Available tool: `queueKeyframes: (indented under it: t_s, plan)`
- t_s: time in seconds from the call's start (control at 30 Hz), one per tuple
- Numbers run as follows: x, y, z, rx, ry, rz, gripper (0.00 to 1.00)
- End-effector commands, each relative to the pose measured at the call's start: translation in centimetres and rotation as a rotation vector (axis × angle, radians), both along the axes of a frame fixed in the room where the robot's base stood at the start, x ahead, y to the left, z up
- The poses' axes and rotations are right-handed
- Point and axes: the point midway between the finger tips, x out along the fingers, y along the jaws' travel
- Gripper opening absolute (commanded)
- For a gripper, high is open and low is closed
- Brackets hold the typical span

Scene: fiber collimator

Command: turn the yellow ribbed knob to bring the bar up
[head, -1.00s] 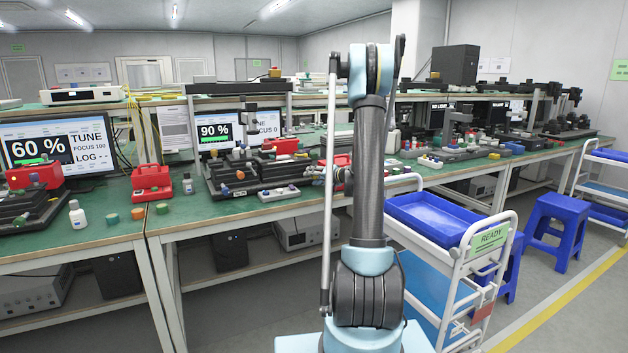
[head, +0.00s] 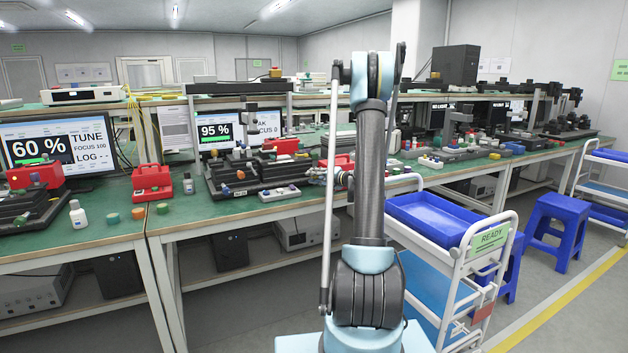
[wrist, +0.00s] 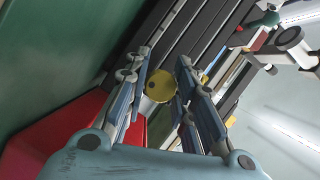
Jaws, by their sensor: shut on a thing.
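The yellow ribbed knob (wrist: 158,87) sits between the two fingers of my gripper (wrist: 163,75) in the wrist view. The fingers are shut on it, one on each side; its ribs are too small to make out. In the head view my gripper (head: 318,175) is small at the bench edge, partly behind my arm, and the knob cannot be told there. The monitor (head: 216,132) behind the bench devices reads 95 % above a green bar.
A red case (head: 152,182) and small bottles stand on the green bench (head: 180,213). Another monitor (head: 58,145) at the left reads 60 %. A white cart (head: 470,255) with a blue tray (head: 432,214) stands right of my arm. A red thing (wrist: 65,125) lies near the gripper.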

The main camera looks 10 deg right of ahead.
Motion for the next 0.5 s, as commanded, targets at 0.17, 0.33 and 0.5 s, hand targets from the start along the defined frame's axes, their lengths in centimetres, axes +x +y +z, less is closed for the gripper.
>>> queueKeyframes:
  t_s: [0.17, 0.33, 0.5]
  plan:
    - [-0.03, -0.26, -0.14, -0.006, 0.001, -0.004, 0.0]
    - [-0.01, -0.2, -0.1, -0.006, 0.0, -0.004, 0.45]
    - [-0.02, -0.14, -0.07, -0.005, 0.0, -0.003, 0.45]
